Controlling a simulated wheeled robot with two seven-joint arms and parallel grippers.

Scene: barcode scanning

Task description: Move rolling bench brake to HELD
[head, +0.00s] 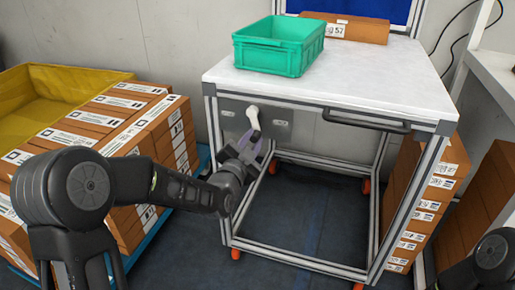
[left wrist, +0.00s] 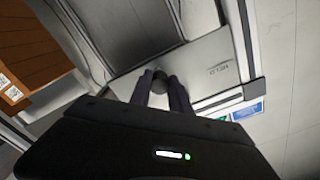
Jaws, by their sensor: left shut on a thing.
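The rolling bench (head: 330,85) has a white top and a grey frame. On the grey panel under its top is a pale brake lever (head: 252,116), pointing down and slightly right. My left gripper (head: 250,146) is at the lever's lower end. In the left wrist view, my left gripper's fingers (left wrist: 163,90) are shut on the dark round end of the brake lever (left wrist: 160,76). Upside-down lettering that looks like HELD (left wrist: 219,70) is on the panel (left wrist: 207,58) beside it. My right gripper is out of view.
A green crate (head: 278,55) and a carton (head: 350,27) stand on the bench top. A dark handle (head: 365,121) is on its front. Stacked cartons (head: 105,125) and a yellow bin (head: 45,85) are at left, more cartons (head: 425,205) at right. The floor below is clear.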

